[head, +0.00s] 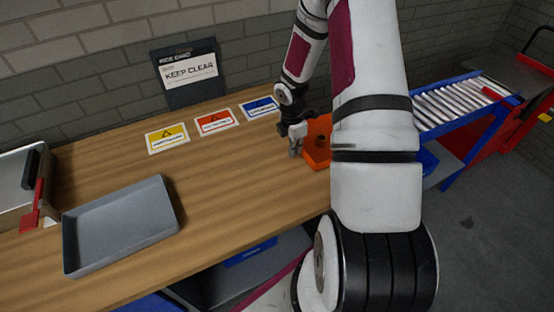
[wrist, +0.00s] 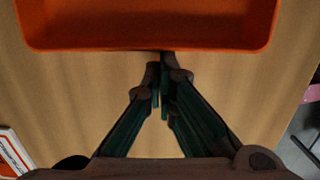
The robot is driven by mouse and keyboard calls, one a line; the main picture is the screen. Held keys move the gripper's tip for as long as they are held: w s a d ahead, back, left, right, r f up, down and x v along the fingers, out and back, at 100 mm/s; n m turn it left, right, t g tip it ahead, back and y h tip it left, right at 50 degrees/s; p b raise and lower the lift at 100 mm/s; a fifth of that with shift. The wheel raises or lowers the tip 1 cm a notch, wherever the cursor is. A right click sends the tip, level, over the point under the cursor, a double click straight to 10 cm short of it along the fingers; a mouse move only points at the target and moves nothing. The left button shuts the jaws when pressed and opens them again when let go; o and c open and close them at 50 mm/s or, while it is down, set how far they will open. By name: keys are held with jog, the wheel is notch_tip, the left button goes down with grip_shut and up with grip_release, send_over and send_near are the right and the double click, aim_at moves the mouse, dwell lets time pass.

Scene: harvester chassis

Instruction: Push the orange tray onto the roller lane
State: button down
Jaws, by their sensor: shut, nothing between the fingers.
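The orange tray (head: 318,142) lies on the right part of the wooden bench, partly hidden behind my arm in the head view. In the wrist view the tray (wrist: 150,25) fills the top of the picture, its near wall just past my fingertips. My gripper (head: 297,148) is shut and empty at the tray's left side, low over the bench. In the wrist view its fingertips (wrist: 163,68) are at or very near the tray's wall; I cannot tell if they touch. The roller lane (head: 465,101), with silver rollers in a blue frame, stands to the right beyond my arm.
A grey tray (head: 120,223) lies on the left of the bench (head: 215,180). Yellow, red and blue label cards lie along the back, before a dark "KEEP CLEAR" sign (head: 188,72). A red cart (head: 525,110) stands at the far right.

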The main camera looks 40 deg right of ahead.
aim_at(308, 151)
jog(key=shift+s+d+f, duration=0.1)
jog(key=shift+s+d, duration=0.05)
jog(key=shift+d, duration=0.7)
jog(key=shift+s+d+r, duration=0.1)
jog(key=shift+s+d, duration=0.1)
jog(key=shift+d, duration=0.7)
jog(key=shift+s+d+f, duration=0.1)
jog(key=shift+s+d, duration=0.05)
jog(key=shift+d, duration=0.7)
jog(key=shift+a, duration=0.1)
jog(key=shift+w+a+p, duration=0.2)
jog(key=shift+w+a, duration=0.05)
jog(key=shift+a, duration=0.85)
jog(key=shift+w+a+p, duration=0.15)
jog(key=shift+w+a, duration=0.05)
jog(key=shift+a, duration=0.85)
notch_tip(308, 151, up, 14)
jog(key=p, duration=0.4)
